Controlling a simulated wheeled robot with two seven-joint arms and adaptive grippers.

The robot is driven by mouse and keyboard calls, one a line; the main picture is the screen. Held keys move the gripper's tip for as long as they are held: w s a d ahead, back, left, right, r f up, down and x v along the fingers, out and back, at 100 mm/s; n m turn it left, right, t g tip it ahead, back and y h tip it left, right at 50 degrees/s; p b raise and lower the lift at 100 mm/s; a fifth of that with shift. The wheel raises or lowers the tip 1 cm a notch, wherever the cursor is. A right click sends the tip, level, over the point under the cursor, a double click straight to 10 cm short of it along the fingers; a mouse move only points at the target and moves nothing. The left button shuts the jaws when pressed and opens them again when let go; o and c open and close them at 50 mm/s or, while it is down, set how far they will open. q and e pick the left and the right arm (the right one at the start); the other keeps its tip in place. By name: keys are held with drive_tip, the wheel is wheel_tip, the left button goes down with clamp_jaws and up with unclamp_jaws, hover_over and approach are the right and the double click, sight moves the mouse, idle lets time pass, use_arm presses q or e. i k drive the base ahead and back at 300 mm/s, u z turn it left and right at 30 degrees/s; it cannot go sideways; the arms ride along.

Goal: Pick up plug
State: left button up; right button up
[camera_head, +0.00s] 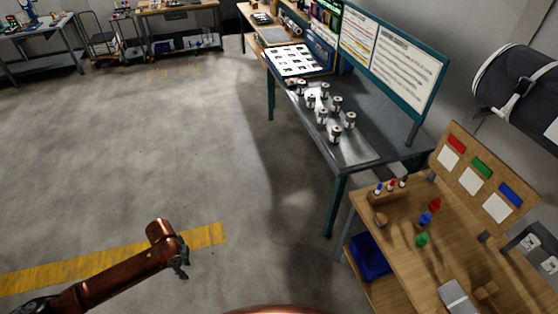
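Small red (435,204), blue (426,218) and green (421,239) pieces, which may be plugs, stand apart on the wooden table (400,262) at the lower right. I cannot tell which one the task means. My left gripper (181,267) hangs over the floor at the lower left, far from the table. It looks empty, but its fingers are too small and dark to tell whether they are open. My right gripper is out of view.
A wooden board (480,180) with red, green and blue labels stands at the wooden table's back. A rack (388,188) of small markers and a blue bin (369,257) are nearby. Several canisters (321,116) stand on the grey workbench (385,133). The floor at left is clear.

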sight(435, 205)
drive_tip(key=i, duration=1.8)
drive_tip(key=z, duration=2.4)
drive_tip(key=i, duration=0.8)
drive_tip(key=z, duration=1.3)
